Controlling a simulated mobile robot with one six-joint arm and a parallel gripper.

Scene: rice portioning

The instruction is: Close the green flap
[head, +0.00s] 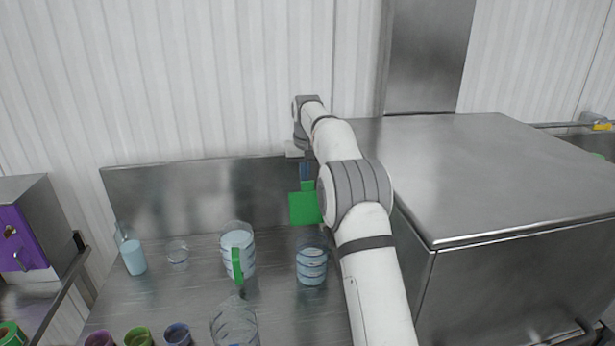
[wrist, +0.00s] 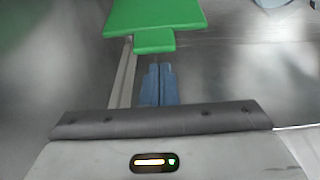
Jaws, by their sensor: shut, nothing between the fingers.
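The green flap (head: 305,208) is a flat square panel with a small tab, seen left of my arm in front of the steel back wall. In the wrist view the flap (wrist: 155,15) is at the top, its tab pointing at my fingertips. My gripper (wrist: 159,68) is shut and empty, its two blue fingers side by side. The fingertips are just short of the tab in the picture; I cannot tell whether they touch it. In the head view my gripper (head: 305,172) is small, above the flap and partly hidden by my arm. What holds the flap is hidden.
A clear ringed container (head: 311,266) stands below the flap. A clear jug with a green handle (head: 238,250), a bottle (head: 133,256) and a small glass (head: 177,255) stand left on the steel counter. A big steel box (head: 510,180) fills the right, close to my arm.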

